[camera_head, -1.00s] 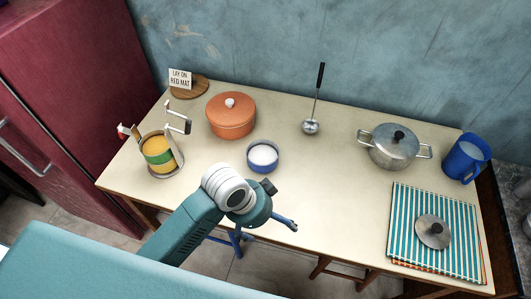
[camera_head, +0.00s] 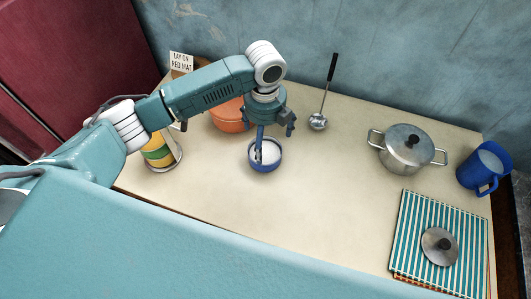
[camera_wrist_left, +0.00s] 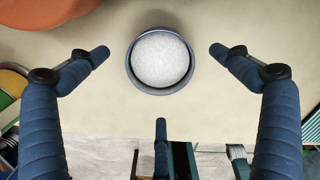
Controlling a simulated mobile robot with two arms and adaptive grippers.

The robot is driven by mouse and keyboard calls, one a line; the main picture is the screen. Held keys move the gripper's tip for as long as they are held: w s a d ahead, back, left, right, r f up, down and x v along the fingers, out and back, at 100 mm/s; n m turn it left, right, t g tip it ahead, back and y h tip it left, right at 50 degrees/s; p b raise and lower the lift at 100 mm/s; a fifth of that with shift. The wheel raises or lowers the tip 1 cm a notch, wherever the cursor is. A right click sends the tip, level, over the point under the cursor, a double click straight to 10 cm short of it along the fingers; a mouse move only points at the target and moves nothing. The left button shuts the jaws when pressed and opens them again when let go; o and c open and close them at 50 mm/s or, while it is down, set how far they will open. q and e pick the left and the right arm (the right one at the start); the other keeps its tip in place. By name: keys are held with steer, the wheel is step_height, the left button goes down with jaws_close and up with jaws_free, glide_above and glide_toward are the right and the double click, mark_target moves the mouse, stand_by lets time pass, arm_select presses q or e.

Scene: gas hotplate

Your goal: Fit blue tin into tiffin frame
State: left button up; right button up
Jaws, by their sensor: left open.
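The blue tin (camera_head: 266,168) is a round, open bowl with white contents, standing upright on the table. It also shows in the left wrist view (camera_wrist_left: 160,89), between and just beyond the fingertips. The tiffin frame (camera_head: 178,160) stands at the left of the table and holds a yellow and green tin (camera_head: 157,152); my left arm hides its upper part. My left gripper (camera_head: 271,146) is above the blue tin, pointing down, with one finger overlapping the tin in the head view. It is open and empty, its fingers (camera_wrist_left: 153,52) apart on either side of the tin. My right gripper is not in view.
An orange pot (camera_head: 229,119) stands behind the left gripper, partly hidden. A ladle (camera_head: 319,120), a steel pot (camera_head: 405,152) and a blue jug (camera_head: 483,170) stand to the right. A lid (camera_head: 439,246) lies on a striped cloth (camera_head: 411,220). The front middle of the table is clear.

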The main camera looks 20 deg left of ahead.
mark_target(265, 157)
arm_select(q)
steer(key=shift+f, duration=0.85)
step_height(265, 157, down, 4)
steer(key=shift+s+f+p, duration=0.15)
steer(key=shift+p, duration=0.55)
steer(key=shift+f, duration=0.5)
steer(key=c, duration=1.5)
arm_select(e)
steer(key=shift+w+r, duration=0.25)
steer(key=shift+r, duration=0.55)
arm_select(q)
steer(key=shift+o, duration=0.2)
steer(key=shift+r, duration=0.1)
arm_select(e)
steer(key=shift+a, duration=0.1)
